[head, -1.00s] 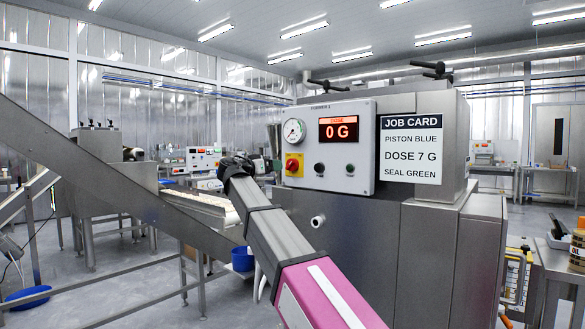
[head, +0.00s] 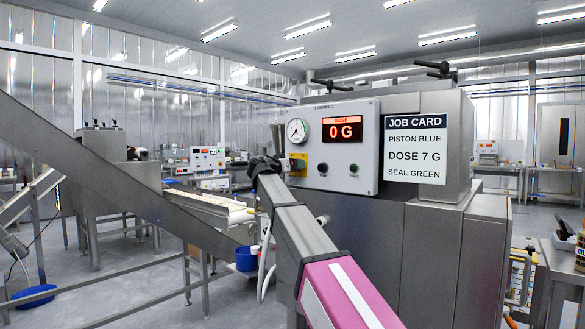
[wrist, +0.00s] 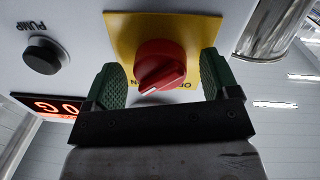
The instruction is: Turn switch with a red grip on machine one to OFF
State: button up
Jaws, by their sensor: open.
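The switch with the red grip (wrist: 162,64) sits on a yellow plate (wrist: 118,30) in the wrist view, which shows the panel upside down. Its white mark is at the lower left of the grip; the lettering below is partly hidden, so I cannot tell its exact setting. My gripper (wrist: 160,78) is open, with one green finger on each side of the grip; contact is not clear. In the head view my gripper (head: 265,168) is at the left end of the control panel (head: 370,125) of machine one (head: 350,225). There it hides the red grip, leaving part of the yellow plate (head: 298,165) visible.
A dose display (head: 342,129) reads 0 G, and a job card (head: 415,150) is on the machine. A sloped conveyor (head: 120,175) stands at left.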

jog(key=c, duration=0.9)
jog(key=shift+n, duration=0.3)
jog(key=n, duration=0.3)
jog(key=shift+n, duration=0.3)
jog(key=n, duration=0.4)
jog(key=shift+s+d+n+t, duration=0.1)
jog(key=shift+n+t, duration=0.2)
jog(key=n, duration=0.4)
jog(key=shift+n, duration=0.4)
jog(key=n, duration=0.4)
jog(key=shift+r+n+t, duration=0.1)
jog(key=shift+n+t, duration=0.3)
